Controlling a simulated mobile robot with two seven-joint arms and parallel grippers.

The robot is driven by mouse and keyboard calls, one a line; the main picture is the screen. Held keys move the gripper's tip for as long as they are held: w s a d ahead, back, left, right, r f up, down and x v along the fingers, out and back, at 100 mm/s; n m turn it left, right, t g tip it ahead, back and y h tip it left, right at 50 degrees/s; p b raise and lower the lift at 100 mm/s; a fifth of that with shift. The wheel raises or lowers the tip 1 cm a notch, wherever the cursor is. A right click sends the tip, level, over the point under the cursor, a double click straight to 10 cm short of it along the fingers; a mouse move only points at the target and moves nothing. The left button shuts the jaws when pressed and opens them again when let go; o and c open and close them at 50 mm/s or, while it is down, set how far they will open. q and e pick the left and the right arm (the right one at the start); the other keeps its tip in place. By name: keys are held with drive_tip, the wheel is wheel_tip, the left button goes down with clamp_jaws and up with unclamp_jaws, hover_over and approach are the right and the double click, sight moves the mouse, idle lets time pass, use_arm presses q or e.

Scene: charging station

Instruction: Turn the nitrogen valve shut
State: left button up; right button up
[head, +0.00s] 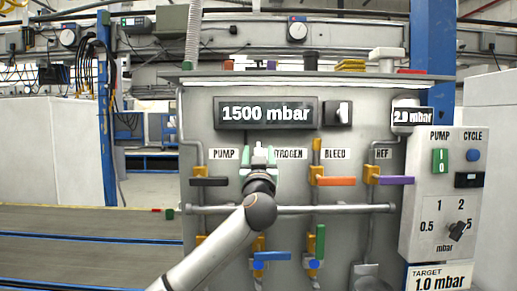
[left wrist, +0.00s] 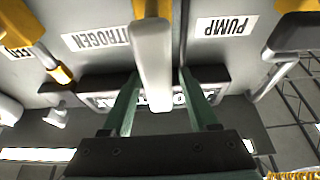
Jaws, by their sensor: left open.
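The nitrogen valve's pale handle (left wrist: 152,60) stands lengthwise between the two green fingers of my left gripper (left wrist: 160,85) in the left wrist view, which shows the panel upside down. The fingers are open, one on each side of the handle; I cannot tell whether either touches it. In the head view my left gripper (head: 259,156) is at the panel, over the nitrogen label (head: 291,154), and my wrist hides most of the valve. The handle appears to run up and down, unlike the level handles beside it. My right gripper is not in view.
The pump valve's black handle (head: 208,182) is close on the left; the bleed valve's orange handle (head: 336,181) and a purple handle (head: 396,180) are on the right. A horizontal pipe (head: 345,209) crosses below. The pressure display (head: 266,113) above reads 1500 mbar. A control box (head: 445,190) is at right.

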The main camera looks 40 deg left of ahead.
use_arm(q)
drive_tip(key=shift+w+a+r, duration=0.15)
drive_tip(key=shift+w+a, duration=0.15)
clamp_jaws()
idle(0.5)
idle(0.9)
